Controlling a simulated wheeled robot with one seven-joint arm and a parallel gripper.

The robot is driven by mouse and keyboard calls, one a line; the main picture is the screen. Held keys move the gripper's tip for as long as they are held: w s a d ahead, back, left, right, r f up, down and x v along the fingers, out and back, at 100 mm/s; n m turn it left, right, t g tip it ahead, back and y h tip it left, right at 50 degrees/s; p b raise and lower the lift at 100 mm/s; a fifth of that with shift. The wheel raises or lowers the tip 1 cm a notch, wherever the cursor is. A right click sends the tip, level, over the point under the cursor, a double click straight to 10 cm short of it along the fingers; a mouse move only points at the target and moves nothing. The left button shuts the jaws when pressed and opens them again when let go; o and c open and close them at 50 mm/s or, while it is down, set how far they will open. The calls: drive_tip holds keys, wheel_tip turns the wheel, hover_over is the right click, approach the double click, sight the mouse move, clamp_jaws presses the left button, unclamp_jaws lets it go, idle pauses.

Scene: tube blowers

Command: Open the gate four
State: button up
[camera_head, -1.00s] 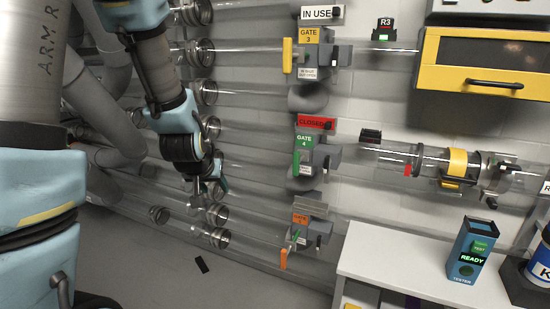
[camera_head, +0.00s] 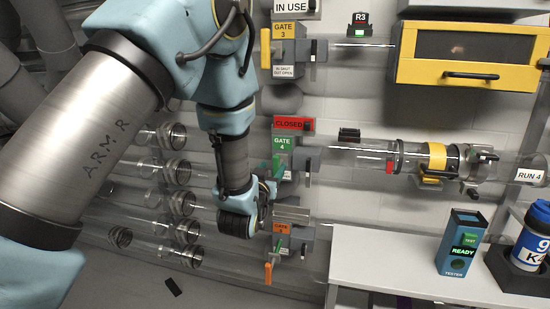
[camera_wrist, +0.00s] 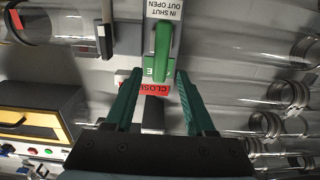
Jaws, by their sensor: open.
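Gate four (camera_head: 283,150) is a grey housing with a green GATE 4 label on the clear tube, under a red CLOSED sign (camera_head: 294,124). In the wrist view its green handle (camera_wrist: 162,45) stands out, seen upside down by a label reading IN SHUT OUT OPEN (camera_wrist: 165,10). My gripper (camera_wrist: 157,74) is open. Its two green fingers point toward the gate, one on each side of the handle's near end, with gaps on both sides; no contact shows. In the head view my gripper (camera_head: 268,188) is just below gate four, and the arm hides part of it.
Gate three (camera_head: 285,45), with a yellow handle and IN USE sign, is above. An orange-labelled gate (camera_head: 281,240) is close below my wrist. Clear tubes run left and right. A white bench (camera_head: 380,262) with a tester (camera_head: 461,243) stands at lower right.

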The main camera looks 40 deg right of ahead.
sight(279, 159)
drive_tip(key=p+x, duration=0.1)
drive_tip(key=x, duration=0.6)
drive_tip(key=shift+w+d+p, duration=0.2)
drive_tip(key=shift+d+p, duration=0.1)
drive_tip(key=shift+d, duration=0.05)
clamp_jaws()
idle(1.1)
